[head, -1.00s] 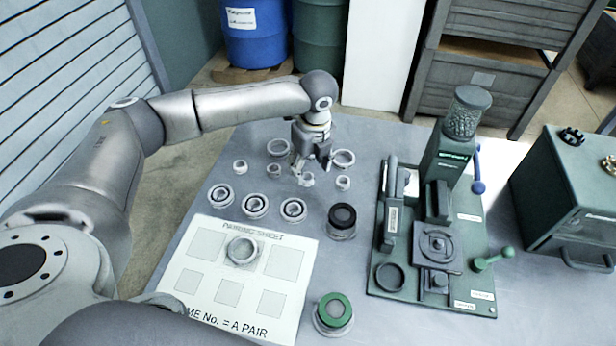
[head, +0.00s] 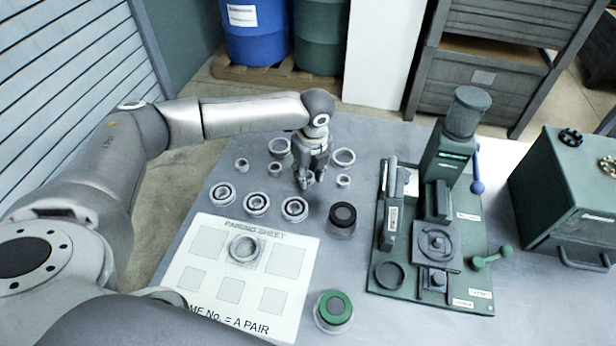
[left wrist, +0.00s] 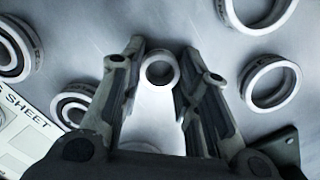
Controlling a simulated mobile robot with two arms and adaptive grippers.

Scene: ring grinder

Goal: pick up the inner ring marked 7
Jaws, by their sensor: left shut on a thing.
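My left gripper (head: 306,184) points down at the table behind the bearing row. It is shut on a small pale inner ring (left wrist: 160,70), which shows between the two fingertips in the left wrist view. The fingers hide most of this ring in the head view, and I cannot read a number on it. Other small rings stand on the table: one at the left (head: 242,165), one near the middle (head: 274,169) and one just right of the gripper (head: 344,181). My right gripper is not in view.
Large rings (head: 280,146) (head: 343,157) lie behind the gripper. Assembled bearings (head: 294,209) lie in front. A pairing sheet (head: 205,262) carries one large ring (head: 244,249). A black-topped pot (head: 342,216), a green-topped pot (head: 333,309) and a green press fixture (head: 440,235) stand to the right.

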